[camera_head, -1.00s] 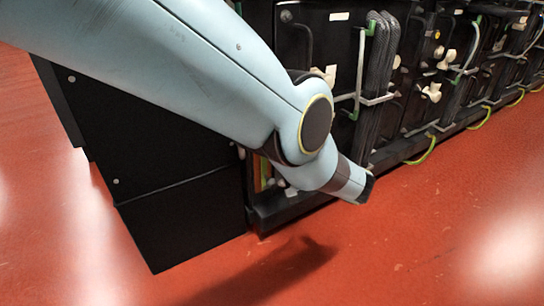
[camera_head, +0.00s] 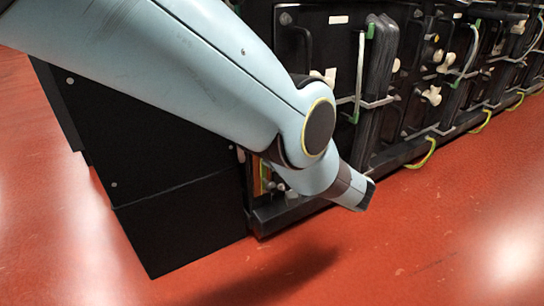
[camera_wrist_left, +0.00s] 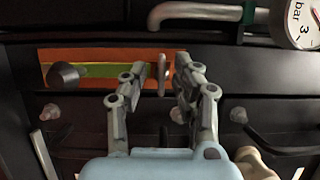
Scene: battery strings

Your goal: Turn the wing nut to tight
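A thin upright metal piece (camera_wrist_left: 162,76), which looks like the wing nut with its wings vertical, stands in front of an orange and green strip (camera_wrist_left: 105,56) in the left wrist view. My left gripper (camera_wrist_left: 165,72) is open, with one finger on each side of this piece. A gap shows on the left; the right finger is close, and I cannot tell whether it touches. In the head view my left arm hides the gripper and the wing nut; the strip's coloured edge (camera_head: 265,176) shows beside the arm. My right gripper is not in view.
A black knob (camera_wrist_left: 63,75) sits at the strip's left end. A pale pipe (camera_wrist_left: 200,12) and a round gauge (camera_wrist_left: 297,22) are above. Black battery cabinets (camera_head: 180,215) stand along a red floor (camera_head: 440,220), with cables and pale knobs (camera_head: 432,95) on their fronts.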

